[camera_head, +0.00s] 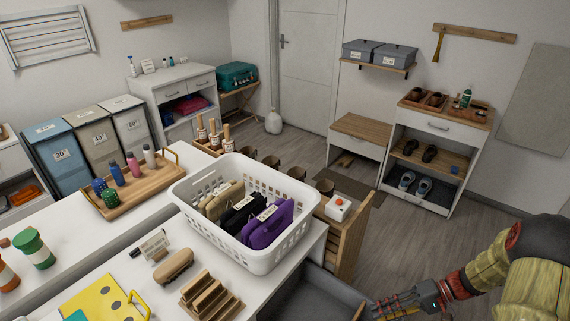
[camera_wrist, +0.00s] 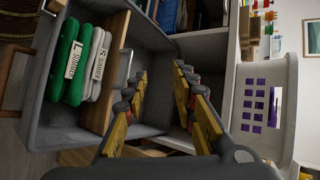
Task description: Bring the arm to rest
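My gripper (camera_head: 408,301) is at the lower right of the head view, low and just right of an open grey drawer (camera_head: 305,283). In the wrist view my gripper (camera_wrist: 160,71) has its yellow-padded fingers apart with nothing between them. The fingers point toward the inside of the grey drawer (camera_wrist: 52,128). Green and white folded packs (camera_wrist: 78,66) labelled SUMMER stand in it beside a wooden divider (camera_wrist: 104,88), left of the fingers and apart from them. My arm reaches in from the right edge of the head view.
A white basket (camera_head: 272,258) with pouches, one purple, stands on the white counter (camera_head: 85,240) above the drawer. A wooden-fronted drawer (camera_head: 352,240) juts out beyond it. A shoe cabinet (camera_head: 432,165) stands at the back right. The floor (camera_head: 400,240) between is clear.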

